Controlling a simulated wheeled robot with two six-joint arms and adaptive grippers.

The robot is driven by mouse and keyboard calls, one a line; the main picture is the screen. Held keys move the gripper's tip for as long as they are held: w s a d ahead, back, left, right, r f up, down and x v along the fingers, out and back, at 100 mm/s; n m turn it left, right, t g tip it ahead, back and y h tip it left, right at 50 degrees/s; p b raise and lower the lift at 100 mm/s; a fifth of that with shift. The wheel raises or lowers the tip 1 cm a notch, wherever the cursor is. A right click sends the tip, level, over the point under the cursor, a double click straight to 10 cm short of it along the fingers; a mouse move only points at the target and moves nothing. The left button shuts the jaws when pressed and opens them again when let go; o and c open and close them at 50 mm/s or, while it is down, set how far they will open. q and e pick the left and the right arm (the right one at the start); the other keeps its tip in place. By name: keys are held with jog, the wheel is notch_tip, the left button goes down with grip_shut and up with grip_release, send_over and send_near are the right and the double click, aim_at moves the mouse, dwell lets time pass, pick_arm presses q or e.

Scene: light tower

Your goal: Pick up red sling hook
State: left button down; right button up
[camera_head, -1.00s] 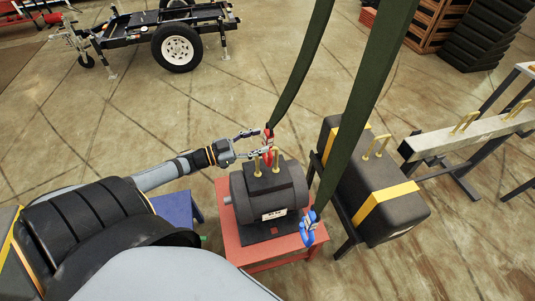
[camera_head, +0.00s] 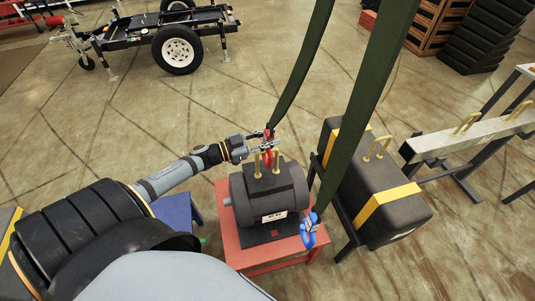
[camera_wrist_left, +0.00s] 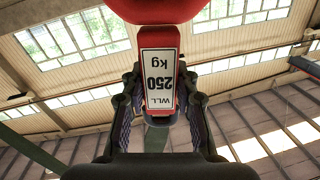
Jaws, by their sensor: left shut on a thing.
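The red sling hook (camera_head: 268,157) hangs at the lower end of a dark green sling (camera_head: 300,65), just behind the brass lifting eyes (camera_head: 266,163) of a dark motor-like load. My left gripper (camera_head: 262,144) is shut on the hook from the left. In the left wrist view the red hook (camera_wrist_left: 159,30), with a white label reading 250 kg WLL, sits between the two fingers (camera_wrist_left: 158,115). The hook's lower part is partly hidden by the brass eyes. A blue hook (camera_head: 309,230) hangs on the other sling at the load's front right. My right gripper is not in view.
The dark load (camera_head: 268,196) stands on a red table (camera_head: 228,238), with a blue stand (camera_head: 178,210) to its left. A black block with yellow bands (camera_head: 375,190) is close on the right. A trailer (camera_head: 165,35) stands far back; the floor between is clear.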

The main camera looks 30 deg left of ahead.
pick_arm(q)
jog(key=shift+r, duration=0.15)
jog(key=shift+r, duration=0.1)
